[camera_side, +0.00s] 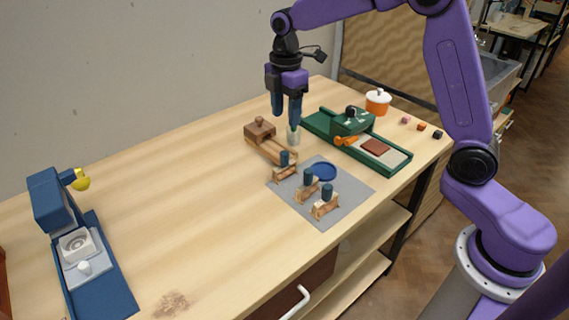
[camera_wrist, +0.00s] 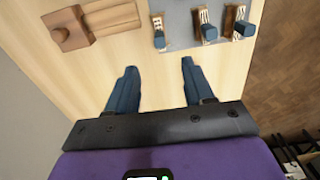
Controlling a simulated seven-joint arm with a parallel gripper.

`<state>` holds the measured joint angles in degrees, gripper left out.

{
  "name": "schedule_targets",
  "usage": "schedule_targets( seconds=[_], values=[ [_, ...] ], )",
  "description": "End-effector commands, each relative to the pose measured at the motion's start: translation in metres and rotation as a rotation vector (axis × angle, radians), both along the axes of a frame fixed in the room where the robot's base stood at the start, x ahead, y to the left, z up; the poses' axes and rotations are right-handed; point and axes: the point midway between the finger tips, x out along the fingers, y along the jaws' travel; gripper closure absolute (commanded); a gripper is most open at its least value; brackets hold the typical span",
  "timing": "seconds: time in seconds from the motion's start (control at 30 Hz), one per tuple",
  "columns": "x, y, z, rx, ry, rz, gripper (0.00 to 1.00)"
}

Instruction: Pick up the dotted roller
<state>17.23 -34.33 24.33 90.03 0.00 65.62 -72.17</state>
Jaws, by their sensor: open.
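Three small tools with dark blue handles and pale wooden, dark-marked ends stand on a grey mat (camera_side: 350,184). They are the left one (camera_side: 284,173), the middle one (camera_side: 307,188) and the right one (camera_side: 325,204). In the wrist view they line up along the top right: one (camera_wrist: 158,32), another (camera_wrist: 207,28) and a third (camera_wrist: 241,24). The markings are too small to tell which is the dotted roller. My gripper (camera_side: 286,119) points down, open and empty, above the table behind the mat. Its fingers (camera_wrist: 158,66) are apart from all three tools.
A wooden block device (camera_side: 260,130) stands left of the mat. A green press (camera_side: 350,122) with a brown slab stands behind it. A blue disc (camera_side: 322,171) lies on the mat. A blue machine (camera_side: 75,245) stands far left; the table between is clear.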

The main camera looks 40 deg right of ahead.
Motion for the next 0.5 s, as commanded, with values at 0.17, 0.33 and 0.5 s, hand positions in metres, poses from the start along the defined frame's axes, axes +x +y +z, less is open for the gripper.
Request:
schedule_targets(
  seconds=[0.17,0.33,0.5],
  values=[
    [-0.001,-0.001,-0.036,-0.002,0.007,-0.002,0.48],
    [-0.001,-0.001,-0.068,-0.002,0.006,-0.002,0.48],
    [-0.001,0.0,-0.092,-0.001,0.003,-0.001,0.48]
  ],
)
